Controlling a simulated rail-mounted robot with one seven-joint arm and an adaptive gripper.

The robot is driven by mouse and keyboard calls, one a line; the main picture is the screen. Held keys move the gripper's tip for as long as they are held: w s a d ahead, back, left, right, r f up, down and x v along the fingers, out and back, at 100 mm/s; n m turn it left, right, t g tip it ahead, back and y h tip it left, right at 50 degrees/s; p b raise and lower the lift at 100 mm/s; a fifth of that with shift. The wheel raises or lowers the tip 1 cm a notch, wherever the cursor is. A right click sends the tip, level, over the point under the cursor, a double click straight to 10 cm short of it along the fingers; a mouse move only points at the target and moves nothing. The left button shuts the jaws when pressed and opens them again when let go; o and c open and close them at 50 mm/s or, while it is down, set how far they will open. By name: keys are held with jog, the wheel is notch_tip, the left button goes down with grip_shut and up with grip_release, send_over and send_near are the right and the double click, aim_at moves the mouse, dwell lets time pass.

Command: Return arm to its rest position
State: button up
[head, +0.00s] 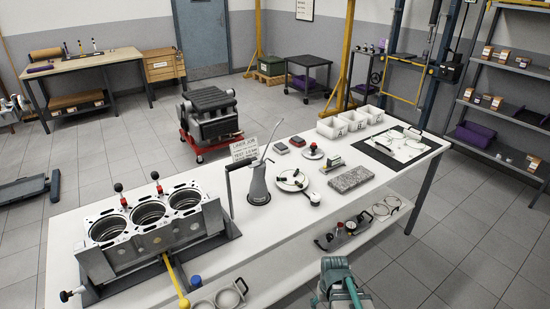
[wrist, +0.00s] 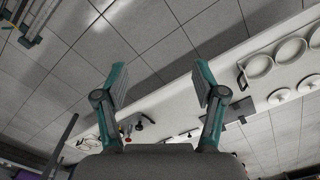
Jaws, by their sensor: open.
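My gripper (wrist: 160,90) shows in the wrist view with its two teal fingers spread wide apart and nothing between them. Beyond the fingers are grey floor tiles and the edge of the white workbench. In the head view part of my arm (head: 337,285) shows at the bottom, right of centre, in front of the bench's near edge. My fingertips cannot be made out in the head view. The white workbench (head: 265,228) runs diagonally across the head view.
An engine block (head: 150,235) with three bores stands on the bench's left end. An oil can (head: 258,185), a stone plate (head: 350,179) and white bins (head: 343,124) stand farther along. A lower shelf (head: 392,216) holds small parts. Open floor (head: 450,250) lies at the right.

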jog(key=s+f+g, duration=0.3)
jog(key=s+f, duration=0.5)
jog(key=s, duration=0.6)
jog(key=s+f+g, duration=0.3)
jog(key=s+f, duration=0.6)
jog(key=s, duration=0.5)
jog(key=shift+s+g, duration=0.15)
jog(key=shift+g, duration=0.15)
